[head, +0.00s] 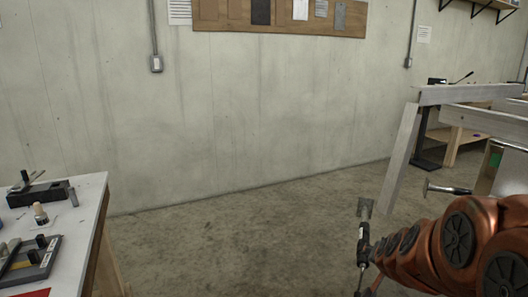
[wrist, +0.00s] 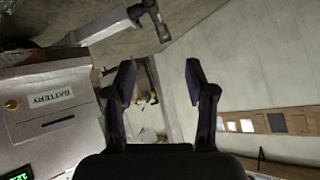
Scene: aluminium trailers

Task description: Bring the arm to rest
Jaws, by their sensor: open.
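My arm (head: 455,240), copper-coloured with dark round joint caps, is folded into the lower right of the head view. Its end is not clearly seen there. In the wrist view my gripper (wrist: 159,76) shows two dark fingers spread wide apart. It is open, with nothing between the fingertips. Behind the gap I see the pale wall and part of the room, at a distance.
A white-topped bench (head: 85,200) with dark tools stands at left. An aluminium frame (head: 470,94) stands at right, close to my arm. A box labelled BATTERY (wrist: 50,98) is left in the wrist view. The concrete floor (head: 250,235) in the middle is clear.

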